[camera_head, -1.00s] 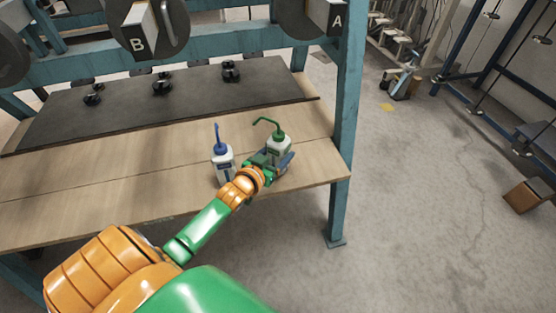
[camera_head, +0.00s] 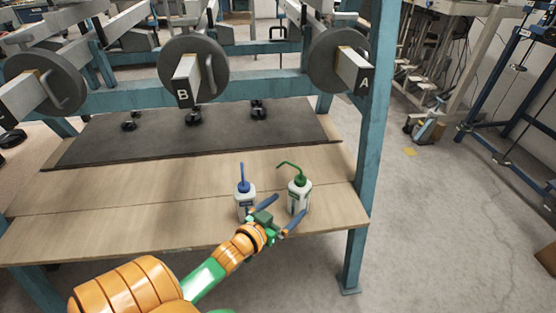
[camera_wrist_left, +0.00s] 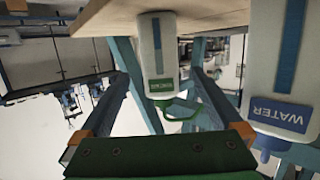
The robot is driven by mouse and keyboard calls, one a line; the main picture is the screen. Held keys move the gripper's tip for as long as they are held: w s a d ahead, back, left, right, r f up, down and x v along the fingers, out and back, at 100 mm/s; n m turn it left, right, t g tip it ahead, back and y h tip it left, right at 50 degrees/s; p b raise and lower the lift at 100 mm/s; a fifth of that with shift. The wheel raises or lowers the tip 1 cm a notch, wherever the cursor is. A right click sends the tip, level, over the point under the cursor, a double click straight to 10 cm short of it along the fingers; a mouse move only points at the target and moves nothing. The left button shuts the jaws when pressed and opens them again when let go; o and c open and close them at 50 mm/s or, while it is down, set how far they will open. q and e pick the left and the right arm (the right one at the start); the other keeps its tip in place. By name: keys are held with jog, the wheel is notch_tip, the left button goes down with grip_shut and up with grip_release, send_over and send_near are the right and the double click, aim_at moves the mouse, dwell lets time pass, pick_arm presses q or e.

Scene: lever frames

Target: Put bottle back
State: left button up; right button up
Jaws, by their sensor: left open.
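A white squeeze bottle with a green bent spout (camera_head: 299,194) stands upright near the right front of the wooden bench (camera_head: 110,200). A similar bottle with a blue spout (camera_head: 245,201) stands upright to its left. My left gripper (camera_head: 289,206) is open in front of the green-spouted bottle, its fingers pointing toward it. In the left wrist view, which is upside down, the green-spouted bottle (camera_wrist_left: 157,48) shows between the open fingers (camera_wrist_left: 158,78). The blue-spouted bottle (camera_wrist_left: 286,55), labelled WATER, is outside the fingers at the right. My right gripper is not in view.
A dark mat (camera_head: 190,135) with several small black knobs lies at the back of the bench. Round handled discs marked B (camera_head: 193,73) and A (camera_head: 338,60) are above it. A blue post (camera_head: 370,140) stands at the bench's right end. The bench's left part is clear.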

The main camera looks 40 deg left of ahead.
pick_arm(q)
jog(key=v, duration=0.5)
jog(key=shift+p, duration=0.35)
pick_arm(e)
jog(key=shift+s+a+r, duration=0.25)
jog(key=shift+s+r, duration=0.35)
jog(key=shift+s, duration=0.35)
pick_arm(q)
jog(key=shift+d+f, duration=0.1)
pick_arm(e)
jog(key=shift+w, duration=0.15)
